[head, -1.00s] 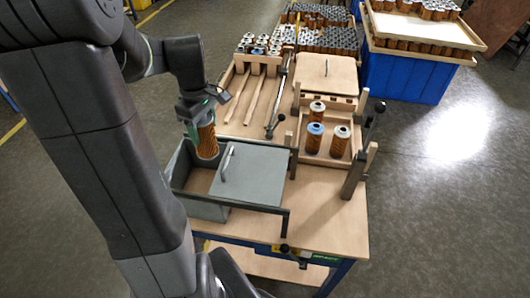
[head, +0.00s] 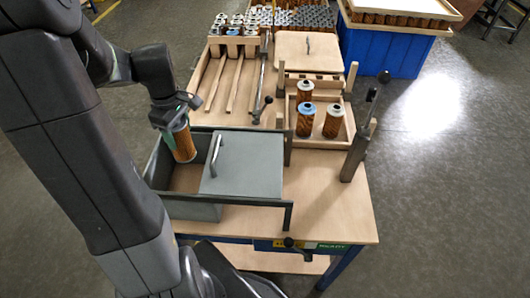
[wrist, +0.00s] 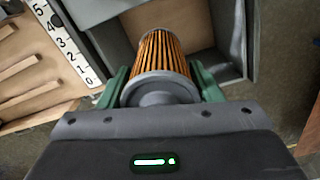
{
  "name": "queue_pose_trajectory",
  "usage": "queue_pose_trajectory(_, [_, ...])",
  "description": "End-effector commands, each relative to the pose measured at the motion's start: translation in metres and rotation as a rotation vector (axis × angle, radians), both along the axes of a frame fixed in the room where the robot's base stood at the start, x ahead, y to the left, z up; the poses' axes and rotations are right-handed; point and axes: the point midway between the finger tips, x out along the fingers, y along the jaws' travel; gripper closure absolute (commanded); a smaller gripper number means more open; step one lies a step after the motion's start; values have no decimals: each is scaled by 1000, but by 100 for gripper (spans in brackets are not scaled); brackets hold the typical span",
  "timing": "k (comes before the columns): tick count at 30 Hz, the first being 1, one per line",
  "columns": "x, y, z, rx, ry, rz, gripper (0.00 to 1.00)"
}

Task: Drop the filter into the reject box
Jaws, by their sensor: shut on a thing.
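The filter (head: 181,144) is a brown pleated cylinder with a grey end cap. My gripper (head: 168,124) is shut on it, with green fingers on either side of the filter (wrist: 158,70) in the wrist view. The filter hangs tilted over the open left part of a grey box (head: 160,160), which I take as the reject box. A grey lid (head: 243,165) with a curved handle covers the box's right part. In the wrist view the box's open inside (wrist: 205,30) shows beyond the filter. The filter's lower end is near the rim; its exact height is unclear.
A wooden tray (head: 343,134) holds 3 upright filters right of the box. Behind are wooden lanes (head: 222,90) with several filters, a lever (head: 262,85) and a wooden lid (head: 309,50). A dark lever post (head: 358,150) stands at the right. The front-right tabletop is clear.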

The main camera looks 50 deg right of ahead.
Motion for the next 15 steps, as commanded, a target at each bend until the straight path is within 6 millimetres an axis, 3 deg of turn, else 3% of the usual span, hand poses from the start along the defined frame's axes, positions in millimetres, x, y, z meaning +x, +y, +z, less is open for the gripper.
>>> queue_pose_trajectory(8, [0, 0, -3, 0, 0, 0, 66])
queue_pose_trajectory(9, [0, 0, -3, 0, 0, 0, 39])
queue_pose_trajectory(12, [0, 0, -3, -1, 0, 0, 20])
queue_pose_trajectory(15, [0, 0, -3, -1, 0, 0, 16])
